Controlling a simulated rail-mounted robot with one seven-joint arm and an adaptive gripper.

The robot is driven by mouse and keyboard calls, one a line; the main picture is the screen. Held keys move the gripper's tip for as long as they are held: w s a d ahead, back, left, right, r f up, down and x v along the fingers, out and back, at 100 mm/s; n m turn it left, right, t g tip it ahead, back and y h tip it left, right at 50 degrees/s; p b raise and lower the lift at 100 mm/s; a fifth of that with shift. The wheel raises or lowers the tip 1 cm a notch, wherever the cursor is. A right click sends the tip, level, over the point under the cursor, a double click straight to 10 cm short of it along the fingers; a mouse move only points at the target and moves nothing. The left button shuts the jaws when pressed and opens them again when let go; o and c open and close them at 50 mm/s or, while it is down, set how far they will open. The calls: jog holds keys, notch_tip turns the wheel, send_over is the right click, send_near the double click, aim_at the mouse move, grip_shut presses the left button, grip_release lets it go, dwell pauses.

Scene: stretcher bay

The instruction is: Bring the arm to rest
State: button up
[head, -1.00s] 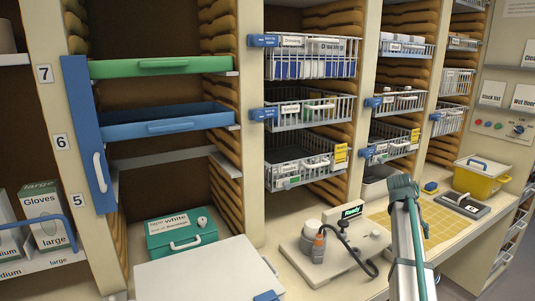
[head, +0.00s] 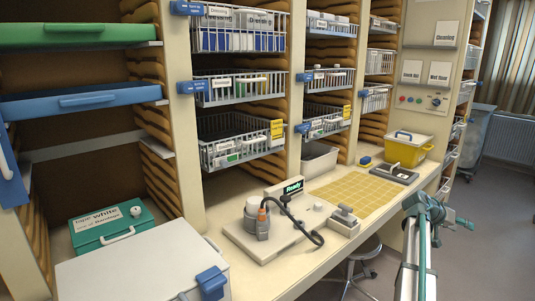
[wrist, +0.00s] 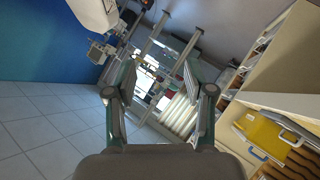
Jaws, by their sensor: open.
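My gripper (wrist: 160,95) shows in the wrist view with its two dark fingers spread apart. Nothing is between them, and only the distant room shows through the gap. In the head view my arm (head: 415,255) rises at the lower right, in front of the worktop's right part and the floor. Its teal upper part is in sight, but I cannot make out the fingers there.
The worktop (head: 310,265) bears a grey device, a yellow grid mat (head: 350,190) and a yellow bin (head: 408,150). Wire baskets (head: 240,88) hang above. A stool (head: 350,272) stands under the front edge. Open floor (head: 490,230) lies to the right.

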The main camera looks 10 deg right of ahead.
jog(key=s+d+f+b, duration=0.1)
jog(key=s+d+f, duration=0.15)
jog(key=f, duration=0.25)
jog(key=w+a+f+n+p, duration=0.1)
jog(key=a+f, duration=0.5)
jog(key=f, duration=0.3)
jog(key=s+a+f+n+y+p, duration=0.1)
jog(key=a+f+n+y+p, duration=0.2)
jog(key=a+f, duration=0.95)
jog(key=s+a+f+n+y+p, duration=0.1)
jog(key=a+f+n+y+p, duration=0.15)
jog(key=a+f, duration=1.05)
jog(key=s+a+f+n+y+p, duration=0.1)
jog(key=s+a+f, duration=0.1)
jog(key=s+a, duration=0.35)
jog(key=s+a+f+n+g+y+p, duration=0.1)
jog(key=s+a+y, duration=0.1)
jog(key=a, duration=0.7)
jog(key=s+a+f+n+y+p, duration=0.1)
jog(key=s+a+f, duration=0.1)
jog(key=s+a, duration=0.35)
jog(key=s+a+n+g+y+p, duration=0.2)
jog(key=s+a+g+y+p, duration=0.1)
jog(key=s+a, duration=1.3)
jog(key=shift+s+a+g, duration=0.3)
jog(key=shift+s+g, duration=0.1)
jog(key=shift+s, duration=0.75)
jog(key=shift+f, duration=0.1)
